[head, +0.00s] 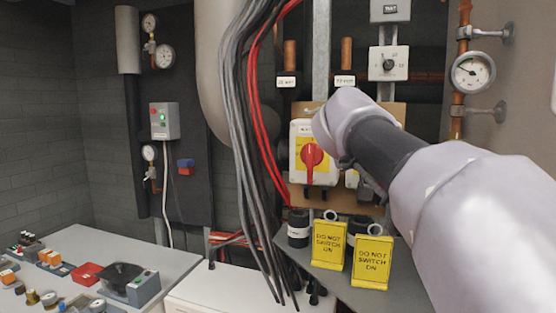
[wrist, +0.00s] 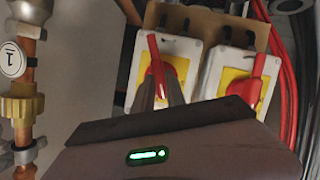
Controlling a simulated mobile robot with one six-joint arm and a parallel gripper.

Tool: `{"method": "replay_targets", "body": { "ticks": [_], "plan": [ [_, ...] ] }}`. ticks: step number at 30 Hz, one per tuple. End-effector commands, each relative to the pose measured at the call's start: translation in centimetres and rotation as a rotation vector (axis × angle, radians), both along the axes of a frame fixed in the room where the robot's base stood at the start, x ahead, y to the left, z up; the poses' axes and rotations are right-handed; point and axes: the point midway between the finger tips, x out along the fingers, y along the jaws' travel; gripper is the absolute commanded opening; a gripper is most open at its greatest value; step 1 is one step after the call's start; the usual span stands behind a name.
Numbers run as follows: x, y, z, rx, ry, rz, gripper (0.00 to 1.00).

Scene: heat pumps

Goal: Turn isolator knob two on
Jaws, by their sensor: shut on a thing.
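Two white isolator boxes with yellow plates and red knobs sit side by side on a brown board (head: 388,110). The left isolator (head: 299,170) shows clearly in the head view, its red knob (head: 312,156) with the handle upright. The right isolator is mostly hidden behind my arm there. The wrist view looks from the opposite way up, so this isolator is its left box (wrist: 190,47), and the other box (wrist: 212,65) is at right. My gripper (wrist: 161,88) is shut on the nearer isolator's red knob (wrist: 154,48), whose handle looks roughly upright. No number on either knob is readable.
A pipe with a gauge (head: 473,72) stands at right. A grey bench (head: 130,262) with small parts is at lower left.

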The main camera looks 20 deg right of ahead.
Motion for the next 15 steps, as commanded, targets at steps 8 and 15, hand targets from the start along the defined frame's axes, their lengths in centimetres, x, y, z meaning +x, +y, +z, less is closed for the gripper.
{"method": "replay_targets", "body": {
  "ticks": [8,15],
  "plan": [
    [-0.14,-0.23,-0.09,0.174,-0.130,-0.002,0.00],
    [-0.22,-0.32,-0.05,0.278,-0.208,-0.001,0.00]
  ]
}}
